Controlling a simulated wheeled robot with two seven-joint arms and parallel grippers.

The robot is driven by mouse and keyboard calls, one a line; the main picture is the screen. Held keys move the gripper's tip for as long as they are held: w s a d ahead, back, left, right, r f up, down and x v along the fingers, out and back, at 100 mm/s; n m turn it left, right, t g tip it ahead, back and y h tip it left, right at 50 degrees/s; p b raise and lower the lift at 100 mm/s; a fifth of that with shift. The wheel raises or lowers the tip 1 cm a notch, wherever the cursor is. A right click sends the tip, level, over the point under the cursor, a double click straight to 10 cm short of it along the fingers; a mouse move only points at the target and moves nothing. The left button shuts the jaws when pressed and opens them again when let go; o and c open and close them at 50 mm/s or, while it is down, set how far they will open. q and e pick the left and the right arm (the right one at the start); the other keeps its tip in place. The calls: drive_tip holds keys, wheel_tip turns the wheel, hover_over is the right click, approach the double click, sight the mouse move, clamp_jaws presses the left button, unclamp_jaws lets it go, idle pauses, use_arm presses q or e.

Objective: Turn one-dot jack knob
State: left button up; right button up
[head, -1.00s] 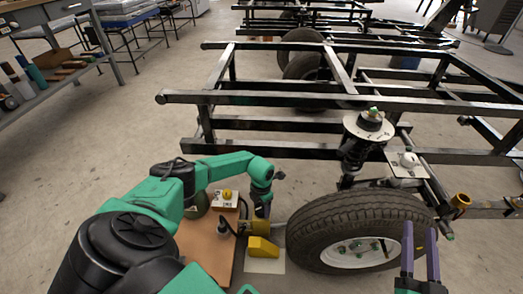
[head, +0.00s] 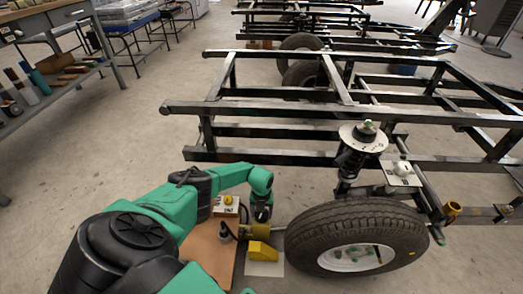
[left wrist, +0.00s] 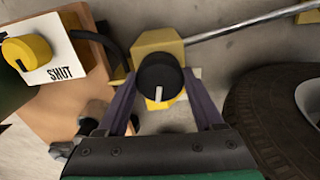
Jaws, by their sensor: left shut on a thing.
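The black round jack knob (left wrist: 160,77) has a white pointer line on its face, pointing toward the bottom of the left wrist view. It sits on a yellow jack body (left wrist: 158,42); no dot mark is readable on it. My left gripper (left wrist: 161,82) has its two purple fingers on either side of the knob and is shut on it. In the head view the left gripper (head: 262,213) points down over the yellow jack (head: 259,232) left of the tire. The knob is hidden there by the gripper. My right gripper is out of view.
A yellow knob (left wrist: 25,52) on a white plate marked SHUT stands on a brown board (left wrist: 70,115) to the left. A tire (left wrist: 265,115) is close on the right. A metal rod (left wrist: 250,24) runs from the jack body. The black frame (head: 270,108) spans behind.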

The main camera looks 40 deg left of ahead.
use_arm(q)
drive_tip(key=shift+n+p, duration=0.4)
drive_tip(key=shift+n, duration=0.8)
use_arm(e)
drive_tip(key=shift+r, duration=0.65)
use_arm(q)
drive_tip(key=shift+n, duration=0.3)
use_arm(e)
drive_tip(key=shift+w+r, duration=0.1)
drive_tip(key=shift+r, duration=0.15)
use_arm(q)
drive_tip(key=o, duration=1.4)
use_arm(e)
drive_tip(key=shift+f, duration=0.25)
